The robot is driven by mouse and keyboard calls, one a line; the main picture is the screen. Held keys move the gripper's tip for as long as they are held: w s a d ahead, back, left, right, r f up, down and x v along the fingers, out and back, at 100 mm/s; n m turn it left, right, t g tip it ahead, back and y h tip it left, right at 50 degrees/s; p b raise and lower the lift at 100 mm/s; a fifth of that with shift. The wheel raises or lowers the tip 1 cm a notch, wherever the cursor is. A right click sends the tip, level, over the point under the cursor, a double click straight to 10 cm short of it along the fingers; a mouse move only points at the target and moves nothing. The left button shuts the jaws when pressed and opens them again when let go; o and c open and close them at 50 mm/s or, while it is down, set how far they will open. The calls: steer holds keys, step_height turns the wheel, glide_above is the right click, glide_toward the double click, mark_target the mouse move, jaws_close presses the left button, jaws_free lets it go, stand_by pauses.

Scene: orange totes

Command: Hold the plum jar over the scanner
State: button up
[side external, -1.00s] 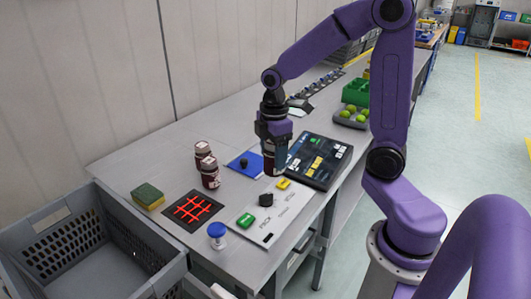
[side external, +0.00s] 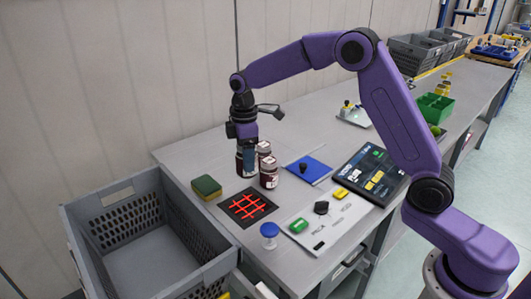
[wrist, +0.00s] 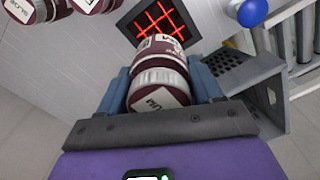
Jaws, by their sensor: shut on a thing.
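In the side view the held jar (side external: 245,168) hangs just behind the scanner and beside two other jars. The scanner (side external: 247,206) is a black square with glowing red crossed lines, flat on the table; in the wrist view the scanner (wrist: 160,20) shows just beyond the jar, partly covered by it.
Two similar jars (side external: 269,178) (side external: 264,150) stand close right of the held jar. A green-and-yellow sponge (side external: 206,187) and a blue knob (side external: 269,231) flank the scanner. A grey crate (side external: 150,240) is at front left. A button panel (side external: 325,228) and tablet (side external: 368,174) lie right.

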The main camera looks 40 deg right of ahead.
steer(key=shift+w+a+f, duration=0.15)
steer(key=shift+f, duration=4.15)
steer(key=shift+r, duration=2.3)
